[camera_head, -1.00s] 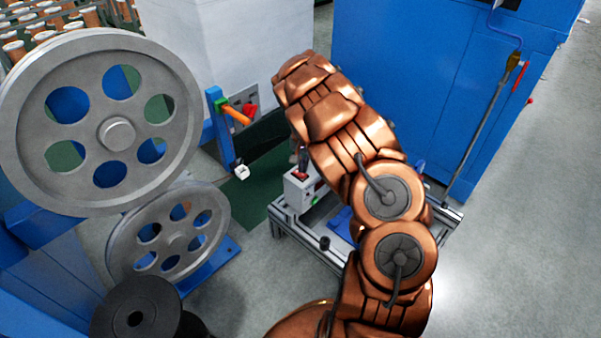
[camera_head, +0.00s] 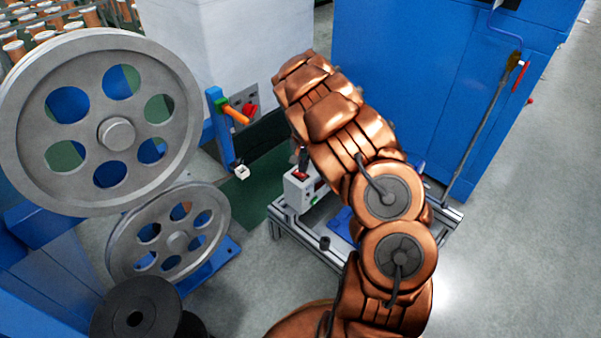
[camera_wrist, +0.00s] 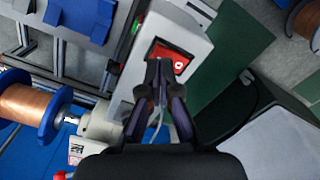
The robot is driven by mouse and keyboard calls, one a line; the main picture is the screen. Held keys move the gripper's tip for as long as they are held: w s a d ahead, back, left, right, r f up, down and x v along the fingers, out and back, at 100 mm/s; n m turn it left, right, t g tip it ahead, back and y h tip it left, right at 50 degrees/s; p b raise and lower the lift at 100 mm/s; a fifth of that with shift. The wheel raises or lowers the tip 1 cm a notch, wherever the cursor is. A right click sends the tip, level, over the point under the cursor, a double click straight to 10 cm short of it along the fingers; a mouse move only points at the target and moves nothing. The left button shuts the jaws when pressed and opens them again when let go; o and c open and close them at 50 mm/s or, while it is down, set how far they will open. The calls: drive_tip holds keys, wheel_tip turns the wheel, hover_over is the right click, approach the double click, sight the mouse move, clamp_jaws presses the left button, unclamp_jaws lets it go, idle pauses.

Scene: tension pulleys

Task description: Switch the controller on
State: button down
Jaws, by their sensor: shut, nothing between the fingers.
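The controller (camera_head: 299,190) is a small white box on the aluminium-framed stand in the head view, partly hidden by my arm. It also shows in the wrist view (camera_wrist: 186,30), with a red rocker switch (camera_wrist: 168,55) on its top face and a green element on its side. My gripper (camera_wrist: 158,68) is shut and empty, with its fingertips at the near edge of the red switch. In the head view the fingertips (camera_head: 302,166) point down at the box's top. I cannot tell whether they press the switch.
A copper wire spool with blue flanges (camera_wrist: 44,112) is close by in the wrist view. Large grey pulleys (camera_head: 118,133) stand at left. An orange-handled blue post (camera_head: 223,130) is left of the controller. A blue cabinet (camera_head: 440,80) stands behind; floor is open at right.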

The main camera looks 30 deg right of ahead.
sight(303, 175)
drive_tip(key=shift+f, duration=1.2)
idle(0.8)
drive_tip(key=shift+r, duration=0.2)
drive_tip(key=shift+r+p, duration=1.25)
drive_tip(key=shift+r, duration=2.05)
